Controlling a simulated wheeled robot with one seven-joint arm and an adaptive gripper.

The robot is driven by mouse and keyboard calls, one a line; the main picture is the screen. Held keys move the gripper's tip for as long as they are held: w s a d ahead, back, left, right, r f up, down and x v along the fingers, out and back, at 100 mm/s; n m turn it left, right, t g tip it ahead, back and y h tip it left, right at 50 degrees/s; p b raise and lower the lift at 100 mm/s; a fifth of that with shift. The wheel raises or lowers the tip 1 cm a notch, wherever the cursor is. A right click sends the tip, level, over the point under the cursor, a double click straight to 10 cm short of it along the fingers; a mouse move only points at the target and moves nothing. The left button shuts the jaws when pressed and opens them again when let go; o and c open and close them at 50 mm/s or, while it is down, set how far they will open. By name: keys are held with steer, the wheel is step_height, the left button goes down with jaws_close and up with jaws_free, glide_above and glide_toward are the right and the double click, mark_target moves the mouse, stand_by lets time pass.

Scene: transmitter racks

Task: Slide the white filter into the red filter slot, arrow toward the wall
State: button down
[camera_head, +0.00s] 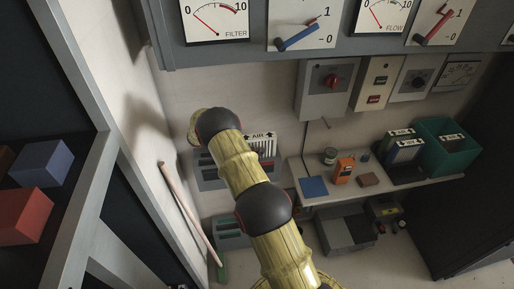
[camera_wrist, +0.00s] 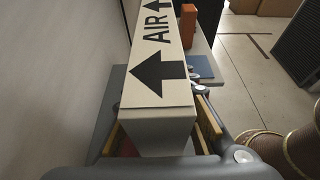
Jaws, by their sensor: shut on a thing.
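The white filter (camera_wrist: 155,85) fills the middle of the wrist view. Its top carries "AIR" lettering and black arrows pointing left, toward the pale wall (camera_wrist: 60,60). My gripper (camera_wrist: 160,135) is shut on it, with a finger at each side. In the head view the filter (camera_head: 263,143) shows partly beside my arm, above a grey slotted unit (camera_head: 207,185) at the wall. My arm hides my gripper and much of this unit there. A little red shows under the filter in the wrist view, but I cannot tell whether it is the red slot or whether the filter touches it.
A shelf (camera_head: 385,189) to the right holds a blue pad (camera_head: 314,187), an orange device (camera_head: 344,170), a dark rack (camera_head: 402,172) with filters and a green bin (camera_head: 467,150). A pole (camera_head: 188,210) leans at the wall. Gauges hang above.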

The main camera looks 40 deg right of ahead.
steer(key=shift+f+b, duration=0.6)
steer(key=shift+f, duration=0.6)
steer(key=c, duration=1.4)
jaws_free()
steer(key=shift+f, duration=0.1)
steer(key=shift+v, duration=3.75)
steer(key=shift+r, duration=0.2)
